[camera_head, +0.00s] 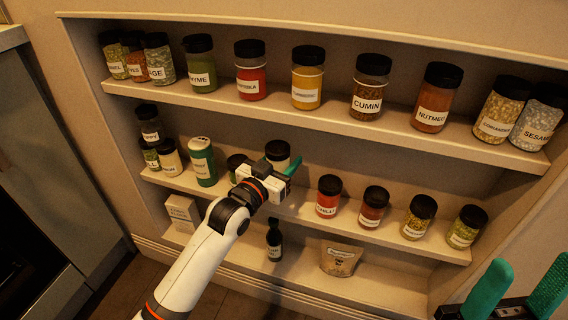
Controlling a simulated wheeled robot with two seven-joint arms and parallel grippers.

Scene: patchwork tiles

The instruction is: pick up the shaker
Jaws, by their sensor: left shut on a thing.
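My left gripper (284,172) reaches in to the middle shelf, and one green fingertip shows. It is shut on a black-lidded jar with a pale label, which I take as the shaker (278,150). The gripper hides the jar's lower part, so I cannot tell whether its base is touching the shelf. My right gripper (517,285) is at the lower right corner, with its two green fingers apart and nothing between them.
Another dark-lidded jar (235,164) and a green can (202,161) stand left of the held jar. The upper shelf (330,121) is above. A small dark bottle (274,240) and a pouch (341,259) are below.

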